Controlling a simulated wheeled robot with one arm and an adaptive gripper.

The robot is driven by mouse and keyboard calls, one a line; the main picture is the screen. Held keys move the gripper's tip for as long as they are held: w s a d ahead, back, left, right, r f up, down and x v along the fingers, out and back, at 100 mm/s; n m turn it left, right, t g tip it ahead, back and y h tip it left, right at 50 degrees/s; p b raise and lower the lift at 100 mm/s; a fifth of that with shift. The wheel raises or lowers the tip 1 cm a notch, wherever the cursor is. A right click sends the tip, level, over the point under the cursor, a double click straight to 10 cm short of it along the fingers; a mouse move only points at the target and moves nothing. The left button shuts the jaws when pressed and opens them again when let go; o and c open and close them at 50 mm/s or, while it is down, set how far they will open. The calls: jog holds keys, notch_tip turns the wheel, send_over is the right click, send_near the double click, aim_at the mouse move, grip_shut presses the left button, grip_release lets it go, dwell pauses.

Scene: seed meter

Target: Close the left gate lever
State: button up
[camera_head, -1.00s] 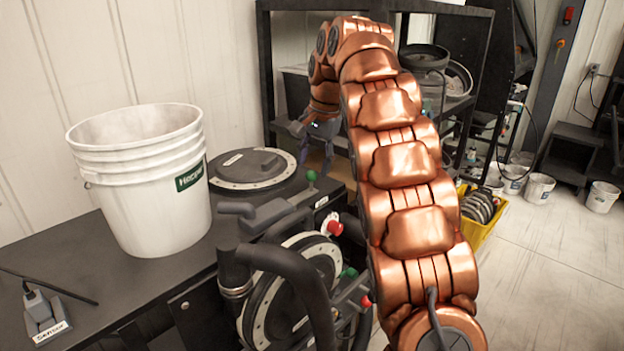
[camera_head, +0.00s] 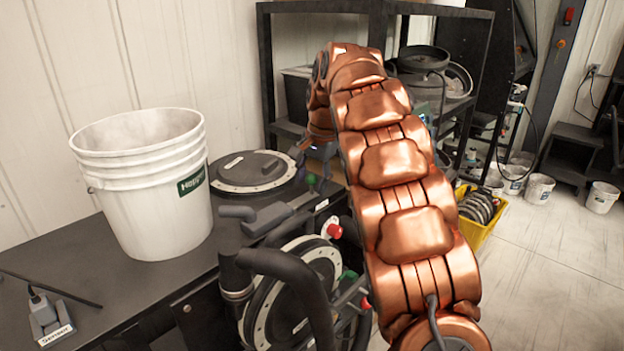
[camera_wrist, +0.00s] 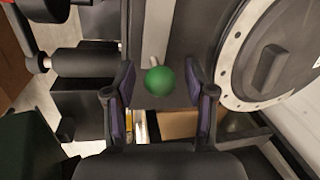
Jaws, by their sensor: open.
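A round green knob (camera_wrist: 160,81) on a short pale stem shows in the wrist view, between the two fingers of my open gripper (camera_wrist: 159,97). I see no clear contact between the fingers and the knob. In the head view the same green knob (camera_head: 311,179) sits at the machine's upper edge, partly covered by my gripper (camera_head: 318,163). Lower on the machine are a red knob (camera_head: 334,231), another green knob (camera_head: 348,275) and another red one. No readable label shows which lever is the left gate lever.
A white bucket (camera_head: 145,190) stands on the dark table (camera_head: 95,260) at the left. A round lid (camera_head: 252,170) lies beside my gripper, and black pipes (camera_head: 290,270) stand in front. A yellow crate (camera_head: 480,230) is on the floor behind my arm.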

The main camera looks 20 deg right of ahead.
aim_at(293, 201)
grip_shut()
dwell(0.4)
jog(key=shift+s+a+b, duration=0.25)
jog(key=shift+s+a, duration=0.05)
jog(key=shift+a, duration=0.5)
jog(key=shift+s+a+b, duration=0.25)
jog(key=shift+s+a, duration=0.1)
jog(key=shift+a, duration=0.5)
jog(key=shift+s+a+b, duration=0.25)
jog(key=shift+s+a, duration=0.05)
jog(key=shift+a, duration=0.5)
jog(key=shift+c, duration=1.2)
grip_release()
jog(key=shift+s+a, duration=0.1)
jog(key=shift+a, duration=0.1)
jog(key=shift+o, duration=1.2)
jog(key=shift+d, duration=0.1)
jog(key=shift+r, duration=0.15)
